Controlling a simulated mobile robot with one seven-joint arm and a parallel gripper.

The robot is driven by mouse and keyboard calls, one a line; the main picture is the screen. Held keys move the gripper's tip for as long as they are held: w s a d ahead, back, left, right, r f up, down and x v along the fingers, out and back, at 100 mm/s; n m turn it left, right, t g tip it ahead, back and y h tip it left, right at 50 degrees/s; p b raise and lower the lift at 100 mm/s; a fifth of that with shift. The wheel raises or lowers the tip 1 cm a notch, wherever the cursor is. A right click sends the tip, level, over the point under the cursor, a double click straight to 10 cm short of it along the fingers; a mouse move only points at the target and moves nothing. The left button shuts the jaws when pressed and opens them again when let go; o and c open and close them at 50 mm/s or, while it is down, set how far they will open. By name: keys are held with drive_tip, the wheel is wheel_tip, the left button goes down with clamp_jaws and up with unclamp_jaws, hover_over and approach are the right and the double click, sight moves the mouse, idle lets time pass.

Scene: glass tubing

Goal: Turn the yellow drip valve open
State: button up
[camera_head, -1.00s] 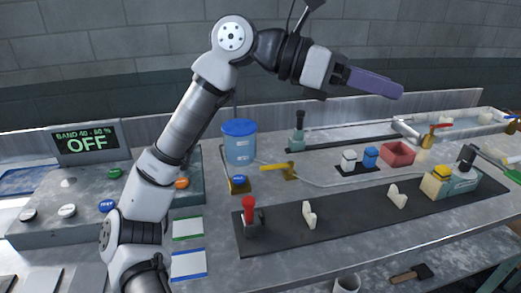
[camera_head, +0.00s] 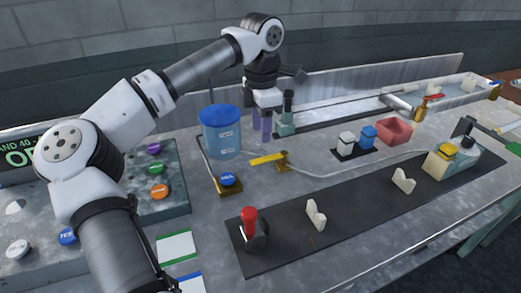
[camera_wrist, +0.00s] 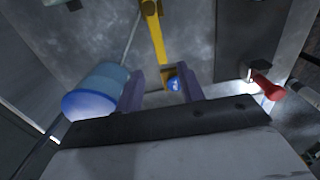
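The yellow drip valve (camera_head: 268,159) has a flat yellow lever on a small yellow-brown base, to the right of the blue-lidded container on the bench. In the wrist view its yellow lever (camera_wrist: 155,38) runs from the top edge down toward the space between my fingers. My gripper (camera_head: 261,137) has purple fingers pointing down, behind and above the lever in the head view. In the wrist view my gripper (camera_wrist: 160,76) is open, with nothing held between its fingers. The fingers appear apart from the lever.
The blue-lidded container (camera_head: 221,135) stands close left of my fingers. A blue button (camera_head: 228,180) sits on a yellow-brown plate in front of it. A teal bottle-like fixture (camera_head: 287,118) is close right. A red-knobbed part (camera_head: 250,226) stands on the black strip.

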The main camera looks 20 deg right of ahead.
sight(261, 159)
wheel_tip(261, 159, down, 8)
drive_tip(key=shift+f+p, duration=0.1)
drive_tip(key=shift+p, duration=0.45)
clamp_jaws()
